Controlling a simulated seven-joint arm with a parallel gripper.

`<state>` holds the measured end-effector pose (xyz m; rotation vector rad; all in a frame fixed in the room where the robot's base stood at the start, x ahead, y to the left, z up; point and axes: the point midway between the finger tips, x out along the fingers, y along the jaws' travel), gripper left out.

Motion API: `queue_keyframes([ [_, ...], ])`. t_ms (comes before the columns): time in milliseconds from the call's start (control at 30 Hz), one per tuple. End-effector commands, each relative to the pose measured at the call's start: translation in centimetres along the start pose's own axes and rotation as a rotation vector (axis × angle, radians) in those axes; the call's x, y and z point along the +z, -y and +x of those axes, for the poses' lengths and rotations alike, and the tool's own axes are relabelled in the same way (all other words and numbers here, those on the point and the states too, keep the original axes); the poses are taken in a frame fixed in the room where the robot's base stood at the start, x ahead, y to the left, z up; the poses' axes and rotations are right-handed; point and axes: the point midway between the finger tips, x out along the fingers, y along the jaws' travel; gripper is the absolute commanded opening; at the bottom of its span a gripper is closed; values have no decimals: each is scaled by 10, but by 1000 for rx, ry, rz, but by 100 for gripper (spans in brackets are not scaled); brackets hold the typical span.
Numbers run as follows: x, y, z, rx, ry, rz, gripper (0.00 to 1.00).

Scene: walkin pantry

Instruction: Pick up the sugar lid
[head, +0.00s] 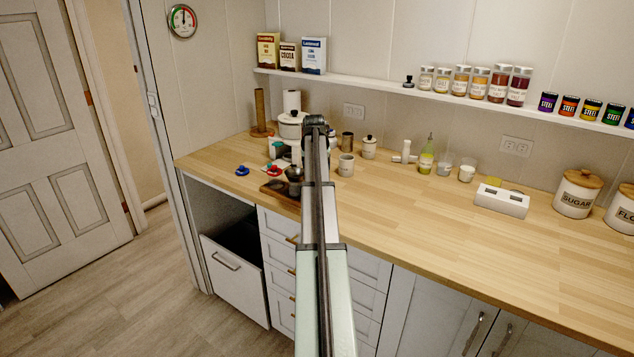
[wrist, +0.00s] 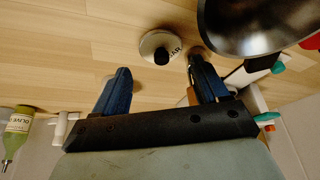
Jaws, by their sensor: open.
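In the wrist view a pale round lid (wrist: 155,42) with a dark knob sits on a small jar. The visible letters beside it end in "AR". It lies just beyond and between my open fingers, not touching them. A small lidded white jar (head: 369,147) and a pale lettered jar (head: 346,166) stand near my arm in the head view; I cannot tell which matches. A larger canister marked SUGAR (head: 575,200) with a wooden lid (head: 584,178) stands far right. My gripper (wrist: 158,85) is open and empty, pointing down over the counter; the arm hides it in the head view.
A dark round pot (wrist: 262,22) is close to the fingers' right. A white fitting (head: 404,154) and green bottle (head: 427,157) stand behind and right. A white box (head: 501,201) sits farther right. The front counter (head: 450,225) is clear.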

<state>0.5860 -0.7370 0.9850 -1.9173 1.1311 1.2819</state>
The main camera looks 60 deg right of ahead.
Motion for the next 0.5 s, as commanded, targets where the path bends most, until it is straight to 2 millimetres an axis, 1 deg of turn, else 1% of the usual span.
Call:
queue_keyframes([
  [167,0,0,6,0,-1,0,73],
  [233,-1,1,12,0,-1,0,73],
  [500,-1,2,46,0,0,0,73],
])
